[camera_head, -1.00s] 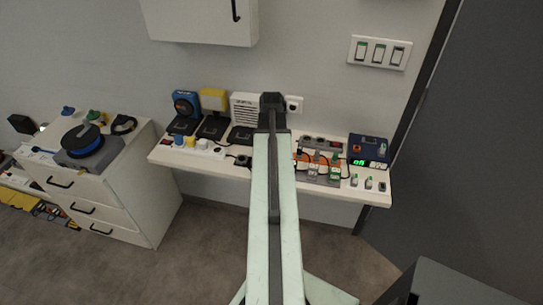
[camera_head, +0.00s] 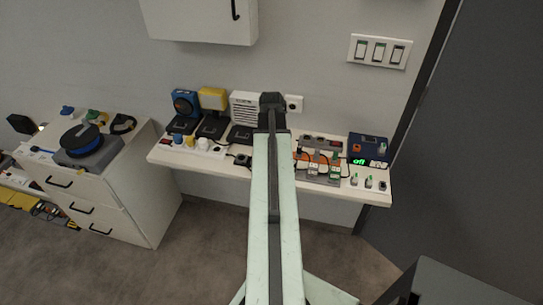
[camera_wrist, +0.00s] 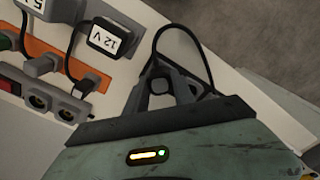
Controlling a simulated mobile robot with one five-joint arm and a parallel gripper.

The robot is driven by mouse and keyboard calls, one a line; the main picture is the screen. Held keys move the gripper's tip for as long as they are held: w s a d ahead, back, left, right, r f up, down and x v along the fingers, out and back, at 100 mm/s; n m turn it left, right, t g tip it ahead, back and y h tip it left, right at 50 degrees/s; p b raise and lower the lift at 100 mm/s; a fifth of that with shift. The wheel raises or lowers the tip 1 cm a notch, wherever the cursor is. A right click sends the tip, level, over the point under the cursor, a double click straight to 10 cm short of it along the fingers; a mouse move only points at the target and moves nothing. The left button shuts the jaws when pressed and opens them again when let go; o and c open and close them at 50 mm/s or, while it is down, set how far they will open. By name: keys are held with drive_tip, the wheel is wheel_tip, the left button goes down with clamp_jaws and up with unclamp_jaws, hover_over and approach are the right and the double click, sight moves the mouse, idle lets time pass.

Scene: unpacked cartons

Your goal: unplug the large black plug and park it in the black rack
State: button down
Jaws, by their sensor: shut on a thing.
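My gripper (camera_wrist: 160,88) is shut on a dark plug, of which little shows between the fingers. A black cable (camera_wrist: 197,32) loops from the jaws above the white tabletop, near its edge. Beside it on the left in the wrist view, a black block labelled 12 V (camera_wrist: 106,37) sits by an orange strip (camera_wrist: 58,66) with dark leads. In the head view my gripper (camera_head: 272,100) is seen from behind over the workbench, and the arm hides what it holds. I cannot make out the black rack for certain.
The white bench (camera_head: 330,189) carries a grey strip (camera_head: 318,176) with plugs, a blue box (camera_head: 368,147) with a green display, and a white strip (camera_head: 200,148). Black-based devices stand along the wall, with a wall socket (camera_head: 294,104) behind. A drawer cabinet (camera_head: 130,205) stands left. The floor in front is clear.

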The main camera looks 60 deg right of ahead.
drive_tip(key=c, duration=1)
unclamp_jaws()
wheel_tip(320, 180, up, 8)
drive_tip(key=p, duration=0.8)
drive_tip(key=shift+f, duration=0.1)
